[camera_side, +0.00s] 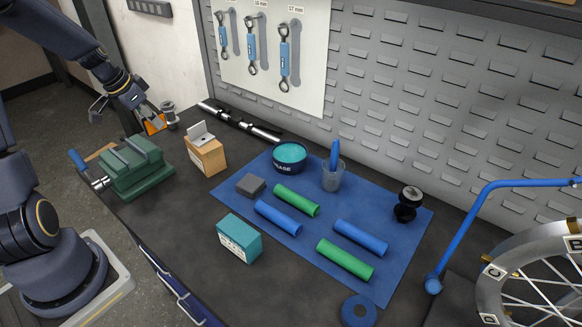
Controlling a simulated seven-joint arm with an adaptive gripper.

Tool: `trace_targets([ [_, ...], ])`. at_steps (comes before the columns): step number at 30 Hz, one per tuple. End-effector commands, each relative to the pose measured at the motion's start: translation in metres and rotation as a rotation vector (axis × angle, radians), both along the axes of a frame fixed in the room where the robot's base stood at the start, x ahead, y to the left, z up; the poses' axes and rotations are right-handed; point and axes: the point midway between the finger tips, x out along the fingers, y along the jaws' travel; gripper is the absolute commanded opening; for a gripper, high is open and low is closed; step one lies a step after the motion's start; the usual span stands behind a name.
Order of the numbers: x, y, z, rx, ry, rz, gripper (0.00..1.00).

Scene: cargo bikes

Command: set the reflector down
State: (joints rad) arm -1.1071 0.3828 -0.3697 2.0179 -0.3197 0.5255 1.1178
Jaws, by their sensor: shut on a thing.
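An orange reflector (155,124) is at my gripper (149,118), in the upper left of the side view. My gripper is shut on it and holds it above and behind the green vise (138,170), apart from the bench top as far as I can tell. The fingertips are small in this view and partly hidden by the reflector and the gripper's own body.
A cardboard box with a metal piece (207,158) stands right of the vise. A blue mat (330,208) carries several grips, a grease tin (290,156) and a cup (333,177). A teal box (239,238) stands in front. A wheel (495,285) is at right.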

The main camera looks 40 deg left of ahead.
Motion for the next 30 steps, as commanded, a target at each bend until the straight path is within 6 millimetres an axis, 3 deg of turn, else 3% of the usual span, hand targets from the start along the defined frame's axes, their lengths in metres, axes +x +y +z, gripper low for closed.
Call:
trace_targets([
  [5, -0.005, -0.042, -0.012, -0.005, 0.003, -0.265, 0.00],
  [10, -0.015, -0.098, -0.026, -0.005, 0.002, -0.660, 0.00],
  [15, -0.036, -0.158, -0.038, -0.004, 0.002, -1.114, 0.00],
  [18, -0.050, -0.183, -0.042, -0.002, 0.002, -1.326, 0.00],
  [23, -0.061, -0.200, -0.054, -0.003, 0.000, -1.482, 0.00],
  [30, -0.062, -0.201, -0.088, -0.003, 0.000, -1.495, 0.00],
])
